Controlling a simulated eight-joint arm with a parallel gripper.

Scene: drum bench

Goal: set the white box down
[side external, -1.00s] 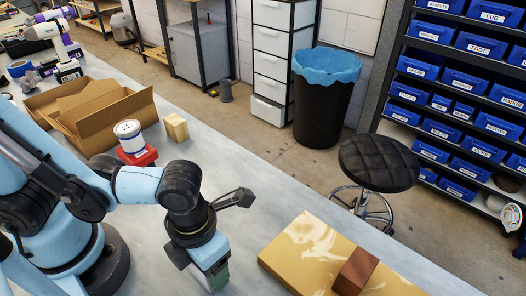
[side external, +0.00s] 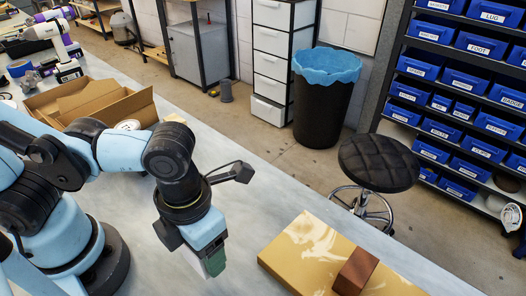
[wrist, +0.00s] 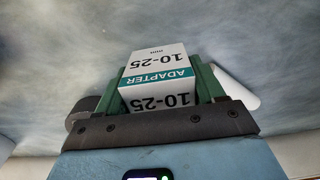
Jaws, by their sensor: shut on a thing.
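The white box (wrist: 157,79) shows in the wrist view, with a teal band and the printed words "ADAPTER" and "10-25". It sits between the two green fingers of my gripper (wrist: 160,88), which is shut on it. In the side external view my gripper (side external: 214,263) points down over the grey bench, left of a yellow patterned slab. Whether the box touches the bench is not clear from either view.
The yellow slab (side external: 310,240) with a brown block (side external: 356,271) on it lies right of my gripper. An open cardboard box (side external: 75,100) stands at the back left. The bench (side external: 262,212) between my gripper and the slab is bare. A black stool (side external: 378,163) stands beyond the bench edge.

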